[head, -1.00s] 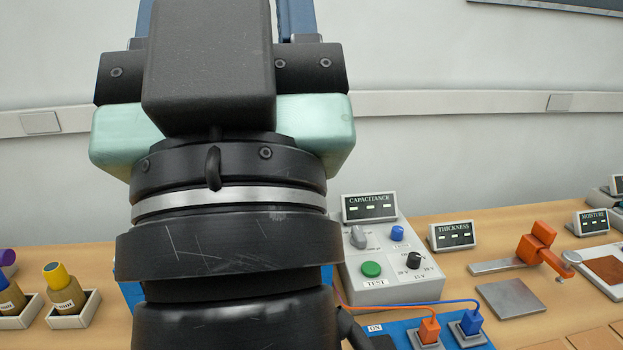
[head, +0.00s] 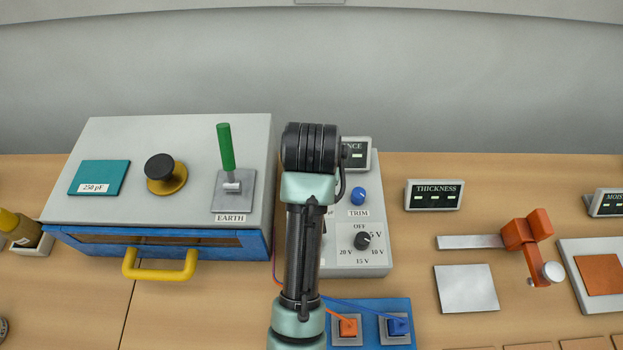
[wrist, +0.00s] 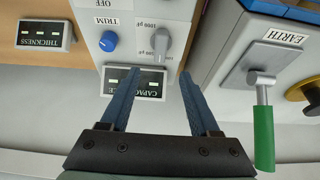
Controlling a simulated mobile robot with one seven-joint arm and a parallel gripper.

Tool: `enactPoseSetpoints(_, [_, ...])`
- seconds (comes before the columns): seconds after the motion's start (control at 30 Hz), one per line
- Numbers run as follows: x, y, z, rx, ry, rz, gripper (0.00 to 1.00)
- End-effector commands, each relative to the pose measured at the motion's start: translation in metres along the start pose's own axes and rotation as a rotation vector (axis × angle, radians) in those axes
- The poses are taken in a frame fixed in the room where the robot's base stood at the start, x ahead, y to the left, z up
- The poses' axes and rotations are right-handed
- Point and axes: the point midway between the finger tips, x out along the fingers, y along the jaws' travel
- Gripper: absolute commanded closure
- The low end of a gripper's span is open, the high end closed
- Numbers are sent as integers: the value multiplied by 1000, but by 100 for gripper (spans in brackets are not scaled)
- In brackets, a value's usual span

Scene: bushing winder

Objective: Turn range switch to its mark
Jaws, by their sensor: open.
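The capacitance meter is a light grey box (head: 352,262) on the bench. Its grey range switch (wrist: 161,42), with pF labels beside it, shows in the wrist view but is hidden behind my arm in the head view. My gripper (wrist: 160,74) is open and empty. Its two blue fingers point towards the meter, with the switch ahead of the gap between them and no clear contact. A black voltage knob (head: 362,240) sits lower on the panel, ringed by OFF and volt labels. A blue TRIM knob (head: 358,196) also shows in the wrist view (wrist: 108,41).
Left of the meter is a grey-topped cabinet (head: 120,135) with a green-handled EARTH lever (head: 227,150), which also shows close by in the wrist view (wrist: 264,135). A thickness display (head: 434,195) stands to the right. Plugs on a blue base (head: 370,305) trail cables in front.

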Motion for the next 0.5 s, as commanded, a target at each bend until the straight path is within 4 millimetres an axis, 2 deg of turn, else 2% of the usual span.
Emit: enactPoseSetpoints(0.5, [86,0,-1,2,2,-1,38])
